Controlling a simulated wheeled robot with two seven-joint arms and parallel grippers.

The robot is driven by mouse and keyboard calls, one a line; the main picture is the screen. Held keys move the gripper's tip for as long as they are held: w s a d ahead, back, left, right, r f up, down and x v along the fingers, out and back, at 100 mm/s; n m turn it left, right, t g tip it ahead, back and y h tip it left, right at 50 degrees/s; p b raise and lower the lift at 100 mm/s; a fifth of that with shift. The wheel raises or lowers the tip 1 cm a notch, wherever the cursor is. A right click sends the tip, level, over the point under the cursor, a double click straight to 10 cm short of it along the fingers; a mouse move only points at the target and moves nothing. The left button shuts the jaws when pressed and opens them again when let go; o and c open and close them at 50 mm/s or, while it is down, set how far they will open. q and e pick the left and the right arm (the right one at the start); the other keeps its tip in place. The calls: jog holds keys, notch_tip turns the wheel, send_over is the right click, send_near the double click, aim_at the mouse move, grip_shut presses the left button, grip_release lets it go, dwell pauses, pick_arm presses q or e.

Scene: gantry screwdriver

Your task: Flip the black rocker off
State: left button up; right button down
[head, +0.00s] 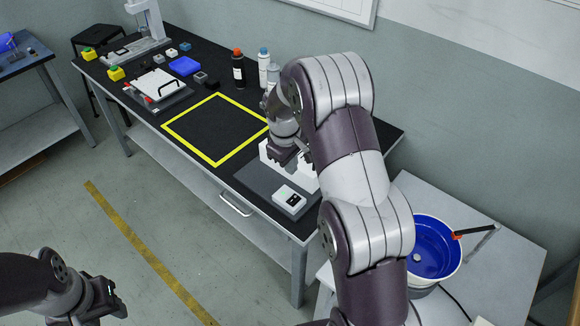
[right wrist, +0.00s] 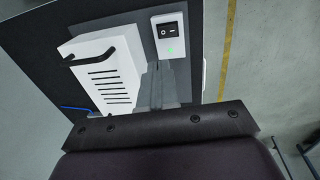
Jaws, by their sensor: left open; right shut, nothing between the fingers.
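The black rocker (right wrist: 168,31) sits in a small white box (right wrist: 173,50) with a lit green mark below it in the right wrist view. In the head view the white switch box (head: 290,199) stands on a grey plate near the table's front right corner. My right gripper (right wrist: 158,75) is shut and empty, its fingers pointing toward the box, apparently just short of the rocker. In the head view my right arm hides part of this area. My left gripper (head: 112,300) is open and empty at the lower left, over the floor, far from the box.
A white vented housing with a black handle (right wrist: 105,77) stands beside the switch box. A yellow square outline (head: 213,162) marks clear table. Bottles (head: 238,68) stand behind. A blue bucket (head: 432,252) is on a side table at right.

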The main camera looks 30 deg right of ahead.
aim_at(295, 194)
jog(key=f, duration=0.3)
jog(key=d+f, duration=0.1)
jog(key=f, duration=0.6)
jog(key=shift+w+d+f, duration=0.25)
jog(key=shift+w+f, duration=0.05)
jog(key=shift+f, duration=0.1)
jog(key=shift+f, duration=0.15)
jog(key=shift+d+f, duration=0.1)
jog(key=shift+s+a+p, duration=0.2)
jog(key=shift+a+p, duration=0.15)
jog(key=shift+a, duration=0.15)
jog(key=shift+s+a+r, duration=0.1)
jog(key=shift+a+r, duration=0.1)
jog(key=shift+a, duration=0.1)
